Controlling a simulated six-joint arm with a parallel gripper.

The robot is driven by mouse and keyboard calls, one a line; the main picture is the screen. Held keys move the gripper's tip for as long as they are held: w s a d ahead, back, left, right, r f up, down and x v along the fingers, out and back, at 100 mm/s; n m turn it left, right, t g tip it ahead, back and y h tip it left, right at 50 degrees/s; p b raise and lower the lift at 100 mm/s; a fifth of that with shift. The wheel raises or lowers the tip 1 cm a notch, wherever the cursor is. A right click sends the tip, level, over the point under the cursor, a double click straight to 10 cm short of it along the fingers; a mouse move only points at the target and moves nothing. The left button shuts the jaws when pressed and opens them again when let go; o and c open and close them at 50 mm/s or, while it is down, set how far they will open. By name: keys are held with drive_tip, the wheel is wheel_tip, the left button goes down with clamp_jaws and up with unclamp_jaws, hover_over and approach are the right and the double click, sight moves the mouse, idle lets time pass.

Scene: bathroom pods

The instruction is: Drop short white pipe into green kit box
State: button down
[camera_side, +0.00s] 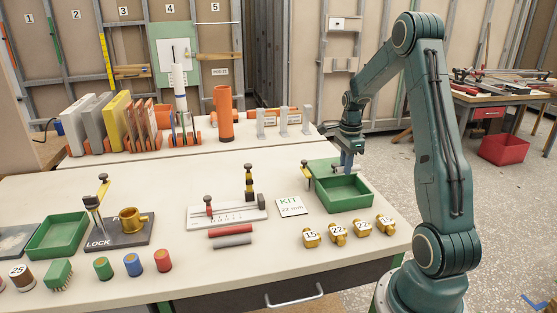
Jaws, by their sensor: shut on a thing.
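The green kit box (346,206) is an open tray at the right of the bench, beside a white KIT 22 mm card (291,206). Its visible floor looks empty. My gripper (347,170) points down over the back part of the box, with its tips close to the rear rim. It is shut on a small piece, which I take to be the short white pipe. The piece is mostly hidden by the fingers, and its outline is too small to make out. I cannot tell how far the tips are above the box floor.
A black-and-yellow clamp (307,174) stands at the box's left rear corner. Several brass fittings (337,232) line its front. A white rack (228,216) and red and grey bars (232,231) lie left. Another green tray (58,236) and an orange tube (223,115) are farther off.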

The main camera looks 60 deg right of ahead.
hover_over(342, 195)
drive_tip(key=shift+f, duration=2.15)
drive_tip(key=c, duration=1.2)
unclamp_jaws()
drive_tip(key=shift+c, duration=0.2)
drive_tip(key=shift+r, duration=0.1)
wheel_tip(342, 195, up, 14)
drive_tip(key=shift+a, duration=0.1)
